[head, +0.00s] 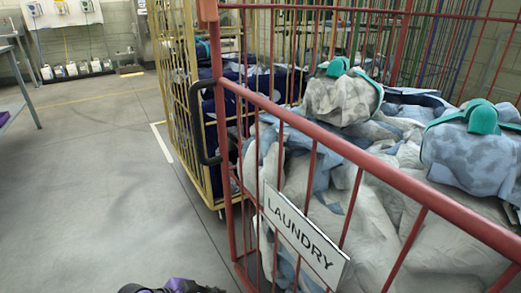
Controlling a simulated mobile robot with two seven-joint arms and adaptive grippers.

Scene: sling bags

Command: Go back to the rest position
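Neither of my grippers shows clearly in the head view. A small black and purple part peeks in at the bottom edge, left of centre; it may be part of my own arm, and no fingertips can be made out. A red wire laundry cage (330,146) with a white LAUNDRY sign (303,238) stands close in front on the right. Inside it lie several pale grey and light blue cloth bags. One bag with a teal strap (342,100) sits on top near the middle, and another patterned bag (478,160) with a teal strap sits at the right.
A yellow wire cage (187,100) with dark blue cloth stands behind the red one, with more cages further back. A black handle (202,124) sticks out at the red cage's left end. Grey floor (90,190) is open on the left. A table (14,105) stands at the left edge.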

